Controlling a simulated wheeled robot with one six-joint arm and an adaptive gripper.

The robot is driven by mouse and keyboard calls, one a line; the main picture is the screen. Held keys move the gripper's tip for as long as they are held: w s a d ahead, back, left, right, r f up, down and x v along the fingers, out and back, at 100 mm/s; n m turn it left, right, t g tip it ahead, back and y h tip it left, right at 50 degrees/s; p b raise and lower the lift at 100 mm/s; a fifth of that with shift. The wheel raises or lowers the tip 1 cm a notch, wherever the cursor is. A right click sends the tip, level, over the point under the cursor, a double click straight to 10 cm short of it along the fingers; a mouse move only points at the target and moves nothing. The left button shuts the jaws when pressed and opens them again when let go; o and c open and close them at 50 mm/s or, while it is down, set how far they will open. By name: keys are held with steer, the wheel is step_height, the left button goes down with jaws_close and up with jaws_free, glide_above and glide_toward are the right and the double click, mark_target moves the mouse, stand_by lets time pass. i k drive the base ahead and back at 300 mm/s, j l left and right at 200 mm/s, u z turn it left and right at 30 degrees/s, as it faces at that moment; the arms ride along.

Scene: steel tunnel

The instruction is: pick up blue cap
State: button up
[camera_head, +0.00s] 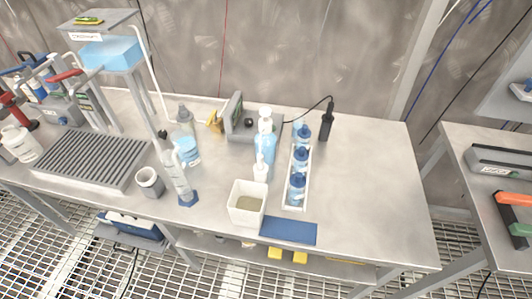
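Blue caps sit on a row of small clear bottles in a white rack (285,203) on the steel bench. The far blue cap (305,131), the middle blue cap (301,153) and the near blue cap (297,178) all show from above. The frame does not show which cap is meant, and no loose blue cap can be made out. My gripper is not in view.
A white square container (247,204), a blue flat pad (288,231) and a pump bottle (265,140) stand close to the rack. A black handheld device (327,122) stands behind it on the right. The bench (375,190) is clear to the right.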

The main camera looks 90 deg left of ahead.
mark_target(298, 181)
steer(key=i+u, duration=0.1)
steer(key=u, duration=0.4)
steer(key=l+u, duration=0.1)
steer(key=u, duration=0.4)
steer(key=i+l+u, duration=0.1)
steer(key=u, duration=0.4)
steer(key=l+u, duration=0.1)
steer(key=u, duration=0.4)
steer(key=l+u, duration=0.35)
steer(key=l, duration=0.2)
steer(key=l+u, duration=0.4)
steer(key=l, duration=0.2)
steer(key=k+l+u, duration=0.1)
steer(key=l+u, duration=0.25)
steer(key=l, duration=0.2)
steer(key=k+l+u, duration=0.2)
steer(key=l+u, duration=0.2)
steer(key=k+l, duration=0.15)
steer(key=l, duration=0.2)
steer(key=k+l, duration=0.1)
steer(key=l, duration=0.25)
steer(key=k+l, duration=0.15)
steer(key=l, duration=0.2)
steer(key=k+l, duration=0.15)
steer(key=l, duration=0.2)
